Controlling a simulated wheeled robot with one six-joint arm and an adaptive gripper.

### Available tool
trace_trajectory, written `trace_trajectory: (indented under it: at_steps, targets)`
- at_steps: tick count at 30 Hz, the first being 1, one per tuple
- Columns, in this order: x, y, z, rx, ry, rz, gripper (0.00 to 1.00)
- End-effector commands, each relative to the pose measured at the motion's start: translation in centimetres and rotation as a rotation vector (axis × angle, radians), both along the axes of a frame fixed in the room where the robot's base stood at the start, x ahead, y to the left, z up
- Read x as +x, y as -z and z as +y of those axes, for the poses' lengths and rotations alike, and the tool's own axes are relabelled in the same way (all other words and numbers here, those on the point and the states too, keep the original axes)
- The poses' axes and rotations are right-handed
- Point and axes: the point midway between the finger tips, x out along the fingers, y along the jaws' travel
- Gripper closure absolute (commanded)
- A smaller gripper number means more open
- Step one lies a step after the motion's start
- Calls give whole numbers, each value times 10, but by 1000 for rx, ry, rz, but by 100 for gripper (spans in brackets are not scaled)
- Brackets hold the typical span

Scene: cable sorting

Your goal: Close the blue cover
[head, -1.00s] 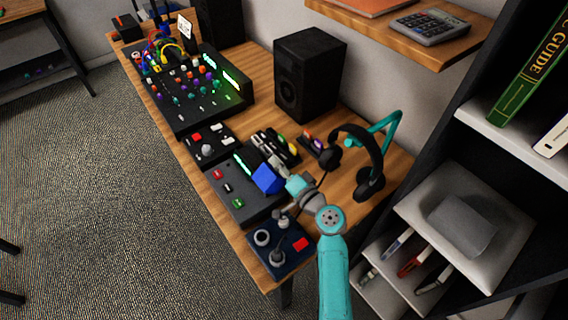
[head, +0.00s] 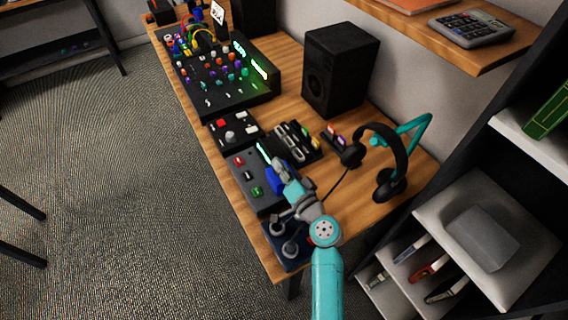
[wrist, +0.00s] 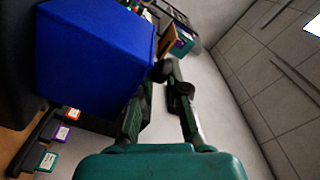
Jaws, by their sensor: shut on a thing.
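The blue cover (head: 276,179) stands raised over the right part of a dark console (head: 249,176) with red, white and green buttons. My gripper (head: 284,172) is at the cover's right side in the head view and hides part of it. In the wrist view the blue cover (wrist: 90,55) fills the upper left as a large blue face. My gripper (wrist: 168,82) is shut with its fingertips at the cover's right edge. The exact contact is hard to see. What lies beneath the cover is hidden.
A navy box with grey joysticks (head: 290,250) sits under my arm at the near desk end. Headphones on a teal stand (head: 390,160) and a black speaker (head: 340,70) stand to the right and behind. A switch box (head: 235,130) and a mixer (head: 222,82) lie farther along.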

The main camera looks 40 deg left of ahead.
Motion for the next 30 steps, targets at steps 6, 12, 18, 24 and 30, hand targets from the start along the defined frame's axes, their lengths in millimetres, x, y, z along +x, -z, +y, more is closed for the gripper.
trace_trajectory:
  at_steps: [6,12,18,24,30]
  targets:
    - [-2,1,1,-1,1,0,100]
    - [-3,2,1,-1,-1,0,100]
    - [-3,2,1,-1,-2,0,77]
    - [-2,3,0,-3,1,1,54]
    - [-2,5,0,-5,3,2,54]
